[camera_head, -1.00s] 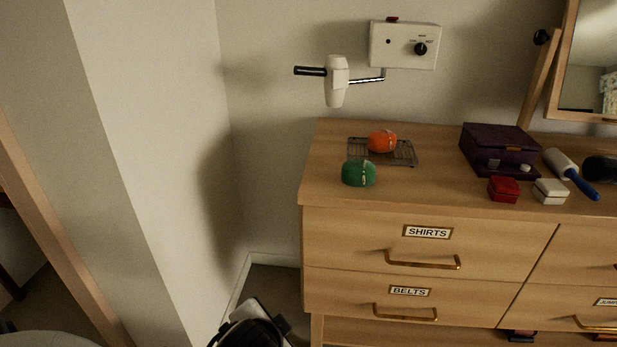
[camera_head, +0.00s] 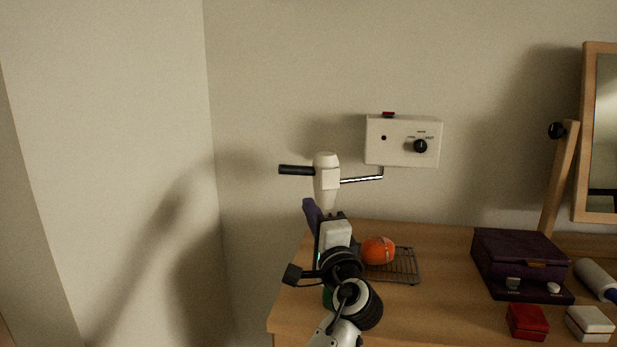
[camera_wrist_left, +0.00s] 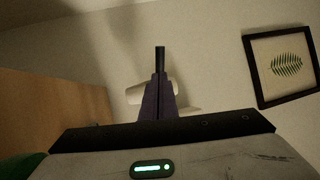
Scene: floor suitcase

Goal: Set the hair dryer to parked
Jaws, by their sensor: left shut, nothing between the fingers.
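The white hair dryer (camera_head: 326,178) hangs on a short arm beside the wall box (camera_head: 403,141), its black handle (camera_head: 296,170) pointing left and its narrow end down. The box has a black dial (camera_head: 420,146) with small labels I cannot read, and a red piece on top. My left gripper (camera_head: 309,207) is just below the dryer, with purple fingers shut and empty. Whether it touches the dryer is unclear. In the left wrist view the shut fingers (camera_wrist_left: 159,88) point up, partly hiding a white shape (camera_wrist_left: 135,94) that looks like the dryer. My right gripper is not in view.
On the dresser (camera_head: 440,310) are a wire rack (camera_head: 403,266) with an orange item (camera_head: 377,251), a purple box (camera_head: 515,258), a red box (camera_head: 527,321) and a white box (camera_head: 590,322). A mirror (camera_head: 603,130) stands right. My left arm hides most of a green item.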

